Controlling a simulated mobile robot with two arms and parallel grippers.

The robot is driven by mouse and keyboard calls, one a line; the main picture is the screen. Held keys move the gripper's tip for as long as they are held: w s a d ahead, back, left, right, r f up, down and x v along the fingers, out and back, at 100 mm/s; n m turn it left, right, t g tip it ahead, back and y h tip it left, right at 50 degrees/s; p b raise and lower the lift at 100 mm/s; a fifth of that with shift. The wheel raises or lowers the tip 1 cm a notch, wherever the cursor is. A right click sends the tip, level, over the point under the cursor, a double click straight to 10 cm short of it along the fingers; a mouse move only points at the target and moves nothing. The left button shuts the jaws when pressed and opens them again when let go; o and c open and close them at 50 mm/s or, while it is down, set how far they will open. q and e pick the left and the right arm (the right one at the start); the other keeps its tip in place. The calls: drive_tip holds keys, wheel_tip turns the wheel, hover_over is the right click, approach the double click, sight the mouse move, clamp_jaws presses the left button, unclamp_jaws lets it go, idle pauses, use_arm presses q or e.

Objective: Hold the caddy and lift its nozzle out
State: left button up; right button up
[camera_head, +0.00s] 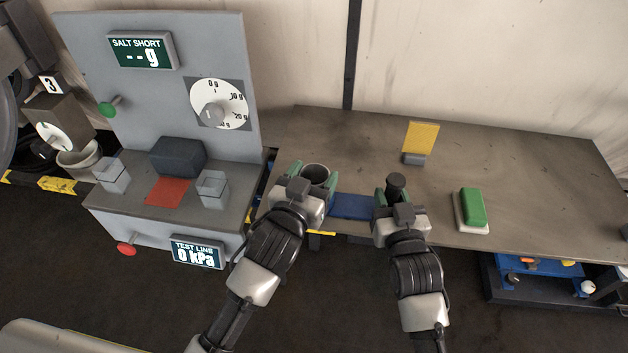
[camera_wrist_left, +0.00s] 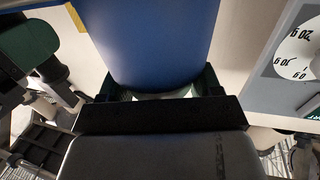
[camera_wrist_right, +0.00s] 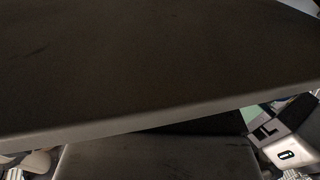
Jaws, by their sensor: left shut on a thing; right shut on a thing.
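The caddy (camera_head: 316,173) is an upright round cup with a dark open top at the front edge of the table. My left gripper (camera_head: 305,178) is shut on it. In the left wrist view, a blue rounded body of the caddy (camera_wrist_left: 150,40) fills the space between the fingers. The nozzle (camera_head: 396,184) is a short dark cylinder with a wider round top. My right gripper (camera_head: 394,195) is shut on it, to the right of the caddy and apart from it. Its lower end is hidden by the gripper. The nozzle cannot be made out in the right wrist view.
A blue mat or tray (camera_head: 351,206) lies between the grippers at the table's front edge. A yellow card on a stand (camera_head: 421,137) and a green-topped block (camera_head: 472,208) are on the table (camera_head: 530,175). A grey console (camera_head: 160,60) with displays stands left. The table's back is clear.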

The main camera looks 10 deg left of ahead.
sight(314, 176)
use_arm(q)
wheel_tip(314, 176, up, 10)
idle(0.4)
use_arm(e)
drive_tip(key=o, duration=1)
drive_tip(key=v, duration=1.2)
